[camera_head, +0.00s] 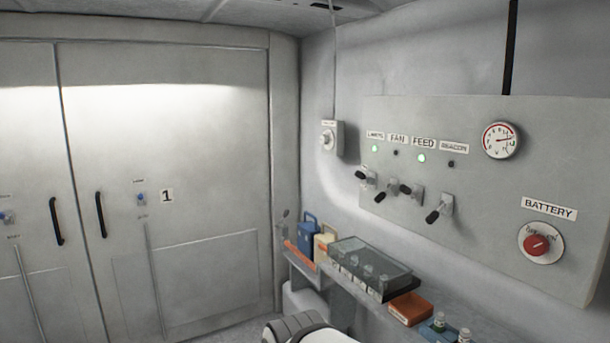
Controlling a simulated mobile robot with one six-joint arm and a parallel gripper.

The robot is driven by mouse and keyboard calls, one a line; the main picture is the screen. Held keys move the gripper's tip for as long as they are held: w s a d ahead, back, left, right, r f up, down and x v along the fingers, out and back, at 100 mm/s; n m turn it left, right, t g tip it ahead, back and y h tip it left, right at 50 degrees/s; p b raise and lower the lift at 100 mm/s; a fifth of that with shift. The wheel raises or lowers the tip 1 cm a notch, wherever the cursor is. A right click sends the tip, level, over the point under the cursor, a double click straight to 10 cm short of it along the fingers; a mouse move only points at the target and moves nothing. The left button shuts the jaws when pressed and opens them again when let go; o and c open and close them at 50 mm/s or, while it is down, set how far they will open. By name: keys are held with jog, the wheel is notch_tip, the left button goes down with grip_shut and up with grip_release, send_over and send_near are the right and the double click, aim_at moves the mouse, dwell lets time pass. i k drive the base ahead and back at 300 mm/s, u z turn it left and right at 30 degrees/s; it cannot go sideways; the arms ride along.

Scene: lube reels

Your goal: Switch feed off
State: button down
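The FEED label (424,143) is on the grey wall panel at the right, third in a row of several labels. The green lamp (421,158) under it is lit. The feed switch (417,194) is the third toggle in the row below; its black handle sticks out to the left and sits higher than the handles of the fan switch (391,187) and the beacon switch (446,205). My gripper is not in view. A white and grey rounded part at the bottom edge looks like part of my arm.
The lamps switch (370,181) has a raised handle and a lit green lamp (375,149). The fan and beacon lamps are dark. A red battery knob (537,245) and a gauge (501,140) are to the right. A shelf with a clear-lidded box (370,262) lies below.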

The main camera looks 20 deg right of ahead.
aim_at(404, 189)
jog(key=z, duration=0.65)
jog(key=i, duration=1.25)
jog(key=z, duration=0.9)
jog(key=k, duration=0.75)
jog(key=z, duration=0.2)
jog(key=i, duration=0.9)
jog(key=u, duration=0.1)
